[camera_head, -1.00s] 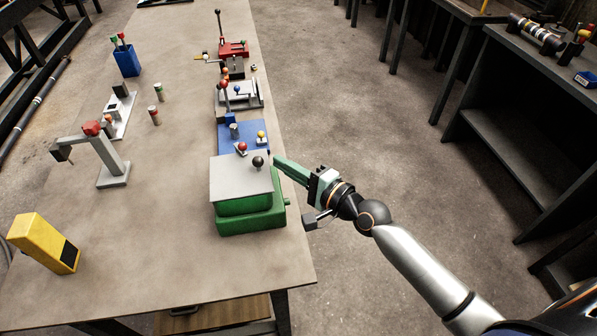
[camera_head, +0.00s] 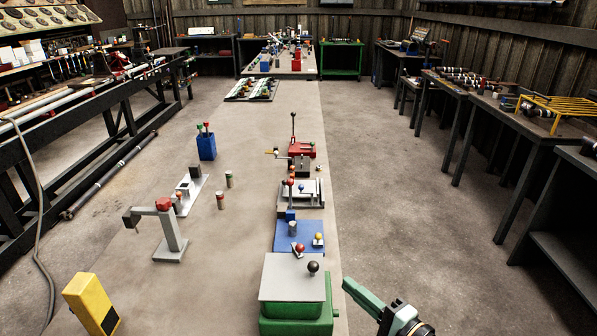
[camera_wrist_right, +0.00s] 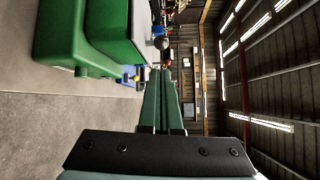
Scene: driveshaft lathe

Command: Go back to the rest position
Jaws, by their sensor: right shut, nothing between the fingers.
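My right gripper (camera_head: 350,287) is shut and empty at the bottom right of the head view. It is beside the right edge of the long workbench (camera_head: 190,270), close to a green machine block (camera_head: 297,318) with a grey top plate and black ball knob, and apart from it. In the right wrist view my gripper's green fingers (camera_wrist_right: 160,90) lie together, with the green block (camera_wrist_right: 105,30) to their left. My left gripper is not in view.
Along the bench's right side stand a blue plate (camera_head: 300,236) with small knobs and a red press (camera_head: 301,150).

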